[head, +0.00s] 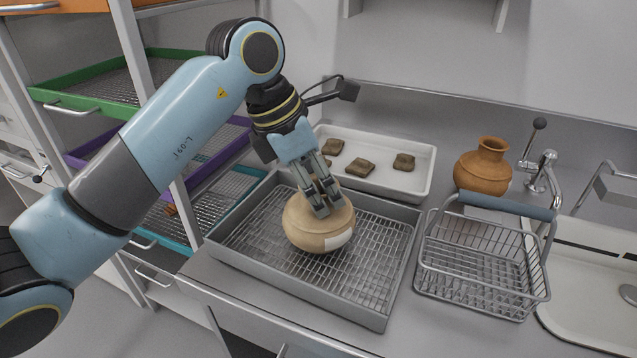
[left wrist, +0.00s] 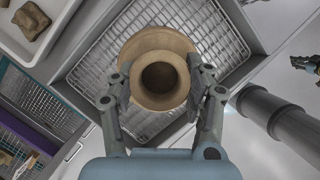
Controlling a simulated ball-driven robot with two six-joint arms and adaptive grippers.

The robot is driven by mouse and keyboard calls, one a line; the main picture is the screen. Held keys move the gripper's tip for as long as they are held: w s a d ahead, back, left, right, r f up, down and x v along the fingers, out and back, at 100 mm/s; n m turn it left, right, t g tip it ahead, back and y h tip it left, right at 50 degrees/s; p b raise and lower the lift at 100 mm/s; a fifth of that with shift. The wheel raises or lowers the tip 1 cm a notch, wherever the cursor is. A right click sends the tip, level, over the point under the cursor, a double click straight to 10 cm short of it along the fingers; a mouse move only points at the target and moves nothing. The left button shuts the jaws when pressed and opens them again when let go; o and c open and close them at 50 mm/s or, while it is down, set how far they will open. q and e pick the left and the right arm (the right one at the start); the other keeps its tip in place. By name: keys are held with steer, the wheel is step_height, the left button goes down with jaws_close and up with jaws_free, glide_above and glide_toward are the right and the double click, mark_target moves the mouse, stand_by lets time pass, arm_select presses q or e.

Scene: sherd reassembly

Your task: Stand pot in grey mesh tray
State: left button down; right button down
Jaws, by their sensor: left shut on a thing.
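The pale tan pot (head: 318,228) is round, with a white patch on its side. It is upright within the grey mesh tray (head: 372,312), left of the tray's middle; its base looks at mesh level, but contact is hard to see. My left gripper (head: 322,200) comes from above and is shut on the pot's neck. In the left wrist view the pot's round mouth (left wrist: 160,78) faces the camera between the two fingers (left wrist: 163,92). A small dark part at the right edge there looks like my right gripper (left wrist: 306,64); its fingers are unclear.
A white tray (head: 425,185) with several brown sherds stands behind. An orange-brown jar (head: 483,172) is at the back right, behind a wire basket (head: 480,265) with a blue handle. A sink (head: 590,290) is far right. Shelves with coloured trays, one green (head: 95,92), stand left.

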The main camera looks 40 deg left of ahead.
arm_select(q)
steer(key=shift+f, duration=0.1)
steer(key=c, duration=0.5)
jaws_free()
steer(key=shift+c, duration=0.2)
steer(key=v, duration=1.2)
steer(key=shift+s, duration=0.1)
